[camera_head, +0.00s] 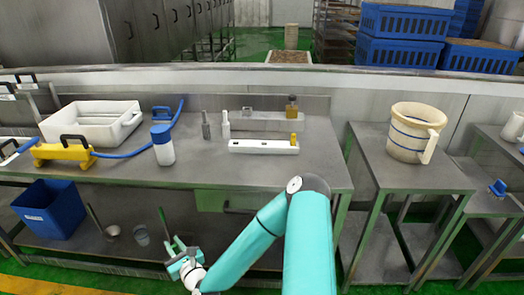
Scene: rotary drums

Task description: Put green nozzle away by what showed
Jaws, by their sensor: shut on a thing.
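My gripper (184,262) is low in front of the steel bench, by its lower shelf. Its jaws are shut on a small green thing (177,245), which looks like the green nozzle; its shape is partly hidden by the fingers. A long white rack (262,147) with dark holes lies on the bench top. A yellow nozzle (293,139) stands upright at its right end.
The bench (325,165) also holds a white tub (92,125), a white bottle with a blue cap (163,147), a yellow tool (64,152) with a blue hose, two slim grey pieces and a brown bottle (292,105). A blue bin (50,212) stands below. A jug (414,135) stands right.

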